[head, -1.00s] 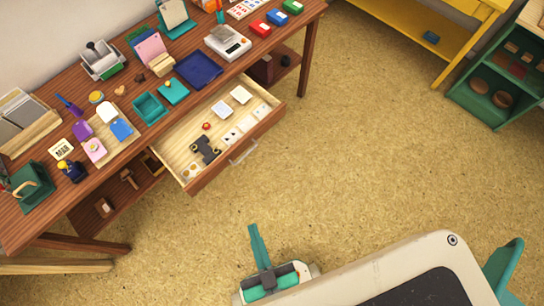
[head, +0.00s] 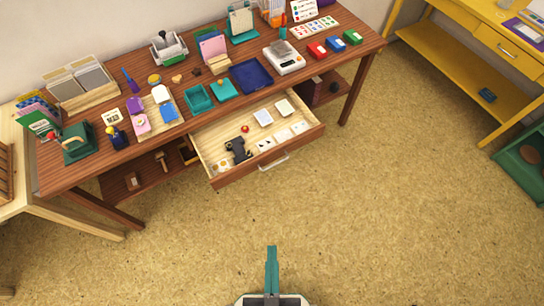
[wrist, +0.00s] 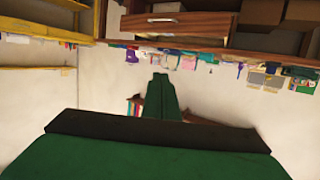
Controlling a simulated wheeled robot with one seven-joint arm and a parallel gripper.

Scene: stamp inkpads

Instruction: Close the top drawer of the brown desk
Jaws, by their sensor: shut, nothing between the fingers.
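The brown desk (head: 352,72) stands along the wall in the head view. Its top drawer (head: 232,180) is pulled out toward me, with a metal handle (head: 274,163) on its front. Inside lie a dark tool-like object, a small red item and several pale cards. In the wrist view the drawer front (wrist: 195,25) and handle (wrist: 162,19) show near the top, turned upside down. My gripper (head: 272,252) is shut and empty, in front of the drawer and well apart from it. Its shut green fingers (wrist: 162,90) also show in the wrist view.
The desk top holds inkpads, a blue tray (head: 251,76), a white scale (head: 285,58) and stamps. A yellow table (head: 450,59) and a green shelf (head: 520,170) stand at the right. A light wooden table (head: 14,200) is at the left. The floor (head: 380,210) between is clear.

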